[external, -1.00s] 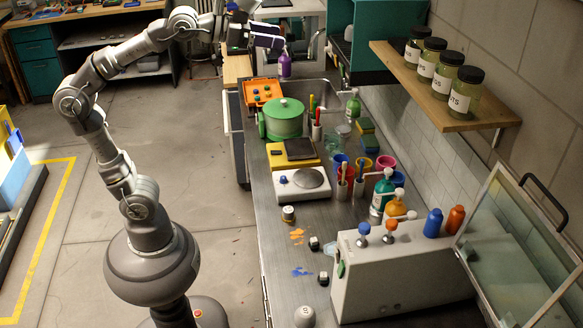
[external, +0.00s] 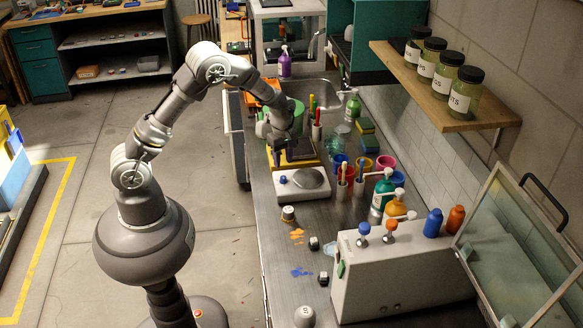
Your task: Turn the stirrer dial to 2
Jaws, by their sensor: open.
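The stirrer (external: 313,199) is a white box with a round grey plate on top, standing on the steel bench. Its small blue dial (external: 283,180) shows at its front left; any number or pointer on it is too small to read. My gripper (external: 277,162) is open and points down, just above and behind the dial, apart from it as far as I can see. My wrist and gripper partly hide the yellow scale behind the stirrer.
Behind the stirrer are a yellow scale (external: 309,161) with a dark plate and a green pot (external: 262,127). Several coloured cups and bottles stand to the right. A purple bottle (external: 284,65) stands by the sink.

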